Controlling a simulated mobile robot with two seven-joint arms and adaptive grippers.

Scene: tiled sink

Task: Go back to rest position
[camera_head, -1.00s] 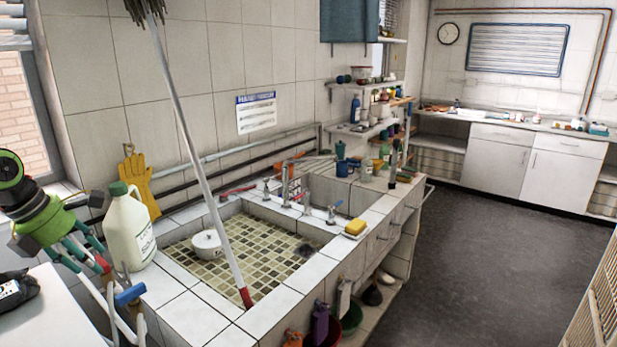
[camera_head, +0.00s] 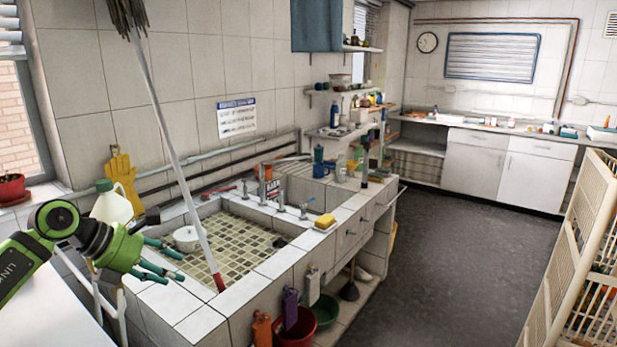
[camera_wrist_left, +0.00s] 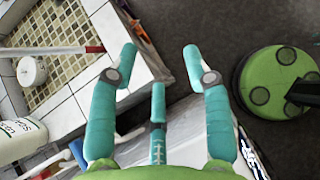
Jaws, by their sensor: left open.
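My left gripper (camera_head: 166,260) is open and empty in the head view. It hangs at the near left corner of the tiled sink (camera_head: 172,302), in front of the white jug (camera_head: 112,208). In the left wrist view its teal fingers (camera_wrist_left: 160,65) are spread apart with nothing between them, and the dark floor and a tiled sink edge show beyond. A green, round part of my own body (camera_wrist_left: 275,80) shows at the right of the wrist view. My right gripper is not in view.
A mop (camera_head: 182,170) leans across the sink basin, beside a white lidded pot (camera_head: 187,238). A yellow sponge (camera_head: 325,221) lies on the rim. A cream rack (camera_head: 585,250) stands at the right. The dark floor (camera_head: 450,260) between is clear.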

